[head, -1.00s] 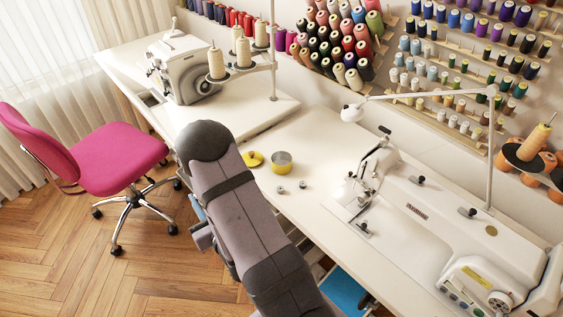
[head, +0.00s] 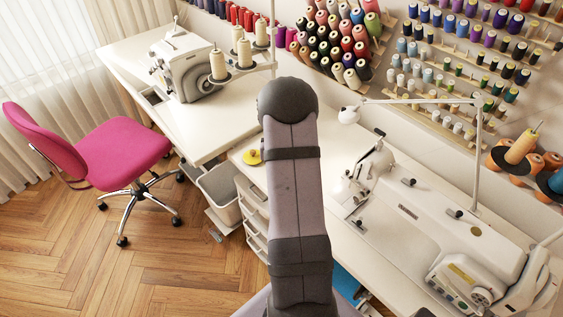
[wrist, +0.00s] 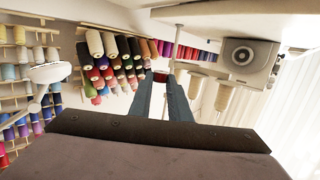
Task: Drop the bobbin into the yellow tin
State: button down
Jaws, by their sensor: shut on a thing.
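My gripper (wrist: 160,78) shows in the wrist view as two long dark fingers, close together at their tips.
A white sewing machine (head: 415,220) stands to the right, with a thin lamp (head: 349,115) by it. A grey overlock machine (head: 185,68) with thread cones stands at the back left. Thread racks cover the wall. A pink chair (head: 85,150) stands on the floor at left.

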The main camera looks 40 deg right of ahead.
jog(key=shift+s+a+f, duration=0.1)
jog(key=shift+s+f, duration=0.05)
jog(key=shift+f, duration=0.55)
jog(key=shift+f, duration=0.1)
jog(key=shift+f+b, duration=1.95)
jog(key=shift+f, duration=0.95)
jog(key=c, duration=1.6)
grip_release()
jog(key=shift+o, duration=0.2)
jog(key=shift+s+a, duration=0.1)
jog(key=b+v, duration=0.1)
jog(key=v, duration=0.6)
jog(key=shift+b, duration=0.4)
